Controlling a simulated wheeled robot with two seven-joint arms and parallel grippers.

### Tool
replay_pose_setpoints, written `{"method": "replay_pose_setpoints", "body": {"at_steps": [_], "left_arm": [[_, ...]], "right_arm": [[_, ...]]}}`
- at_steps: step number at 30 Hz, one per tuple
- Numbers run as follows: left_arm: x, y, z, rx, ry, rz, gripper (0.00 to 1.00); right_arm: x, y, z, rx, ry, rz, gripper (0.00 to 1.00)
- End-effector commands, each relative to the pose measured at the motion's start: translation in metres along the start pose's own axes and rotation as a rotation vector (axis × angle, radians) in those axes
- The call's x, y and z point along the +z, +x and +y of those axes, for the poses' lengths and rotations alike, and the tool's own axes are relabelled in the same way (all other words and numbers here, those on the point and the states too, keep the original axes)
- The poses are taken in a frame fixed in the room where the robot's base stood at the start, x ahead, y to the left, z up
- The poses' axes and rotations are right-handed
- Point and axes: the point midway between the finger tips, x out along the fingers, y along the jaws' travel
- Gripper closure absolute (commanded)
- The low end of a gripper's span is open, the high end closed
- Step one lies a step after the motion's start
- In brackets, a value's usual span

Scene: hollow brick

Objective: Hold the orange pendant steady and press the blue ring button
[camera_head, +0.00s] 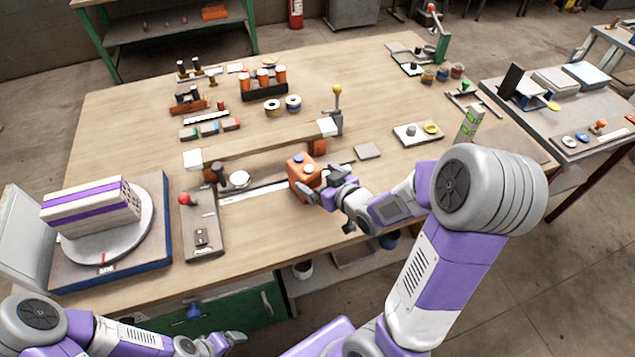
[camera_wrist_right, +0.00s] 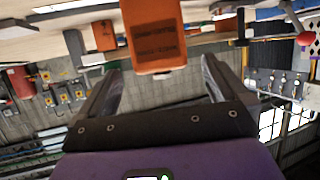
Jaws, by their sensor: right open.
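The orange pendant (camera_head: 301,182) is a boxy orange block on the wooden table, near its front middle, with a small blue button (camera_head: 299,158) on its top. I cannot make out whether that button is a ring. My right gripper (camera_head: 332,187) is at the pendant's right side. In the right wrist view, the orange block (camera_wrist_right: 153,38) with dark lettering shows at the top, between and beyond the spread fingers of the right gripper (camera_wrist_right: 158,75). The fingers do not look closed on it. My left gripper (camera_head: 228,342) is low, in front of the table and away from the pendant.
A beam with white ends (camera_head: 265,143) lies behind the pendant. A grey panel with a red knob (camera_head: 202,228) and a turntable with a striped box (camera_head: 92,210) stand to the left. A grey tile (camera_head: 367,150) lies to the right. Bare table (camera_head: 380,115) shows behind.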

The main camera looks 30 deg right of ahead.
Motion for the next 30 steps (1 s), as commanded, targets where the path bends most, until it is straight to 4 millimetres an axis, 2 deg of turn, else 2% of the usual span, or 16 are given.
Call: {"method": "replay_pose_setpoints", "body": {"at_steps": [15, 26, 27, 30], "left_arm": [[-0.001, 0.013, -0.005, 0.000, 0.000, 0.000, 0.15], [-0.001, 0.014, -0.005, 0.000, 0.000, 0.000, 0.15], [-0.001, 0.014, -0.005, 0.000, 0.000, 0.000, 0.15], [-0.001, 0.014, -0.005, 0.000, 0.000, 0.000, 0.15]], "right_arm": [[0.000, 0.066, -0.001, -0.002, -0.002, 0.000, 0.00], [-0.001, 0.073, -0.001, -0.001, -0.001, 0.001, 0.00], [-0.001, 0.073, -0.001, -0.001, -0.001, 0.001, 0.02], [-0.001, 0.073, -0.001, -0.001, -0.001, 0.001, 0.17]]}}
